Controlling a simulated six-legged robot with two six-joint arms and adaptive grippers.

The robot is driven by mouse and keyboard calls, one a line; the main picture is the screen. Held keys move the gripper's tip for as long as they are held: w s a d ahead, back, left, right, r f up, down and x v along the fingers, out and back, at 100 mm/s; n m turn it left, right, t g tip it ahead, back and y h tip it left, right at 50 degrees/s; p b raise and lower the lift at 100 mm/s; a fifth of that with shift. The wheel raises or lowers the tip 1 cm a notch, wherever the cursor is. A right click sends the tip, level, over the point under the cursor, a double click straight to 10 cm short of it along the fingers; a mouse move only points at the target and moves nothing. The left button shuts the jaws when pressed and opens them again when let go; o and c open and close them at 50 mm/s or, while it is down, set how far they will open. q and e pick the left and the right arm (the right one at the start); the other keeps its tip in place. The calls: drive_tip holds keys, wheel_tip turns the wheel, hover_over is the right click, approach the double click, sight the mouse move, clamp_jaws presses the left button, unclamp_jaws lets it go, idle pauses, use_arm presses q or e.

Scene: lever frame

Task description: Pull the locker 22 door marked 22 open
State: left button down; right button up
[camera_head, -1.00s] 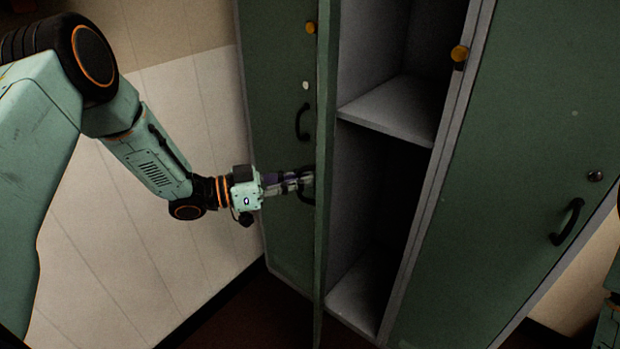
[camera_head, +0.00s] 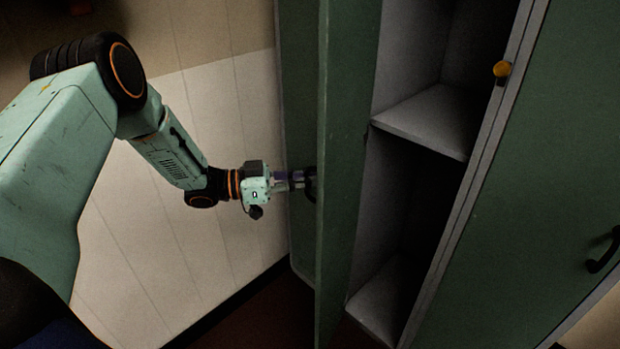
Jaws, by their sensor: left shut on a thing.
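The locker door (camera_head: 348,120) is a green panel standing open, its inner face towards the compartment. I see no number 22 on it. Its dark handle (camera_head: 312,186) is on the left face, partly hidden by the door edge and the fingers. My left gripper (camera_head: 298,180) is shut on the handle, reaching it from the left. The open locker shows a grey inside with a shelf (camera_head: 425,118) and a grey floor (camera_head: 385,296). My right gripper is out of view.
Another green locker door (camera_head: 296,130) stands shut behind, to the left. A shut green door (camera_head: 530,200) with a black handle (camera_head: 603,252) is on the right. A pale wall (camera_head: 235,110) is behind my left arm.

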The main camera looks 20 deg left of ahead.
use_arm(q)
drive_tip(key=c, duration=1.5)
unclamp_jaws()
drive_tip(key=shift+s+a+f, duration=0.1)
drive_tip(key=shift+s, duration=0.2)
drive_tip(key=shift+o, duration=0.3)
drive_tip(key=shift+w, duration=0.2)
drive_tip(key=v, duration=1.2)
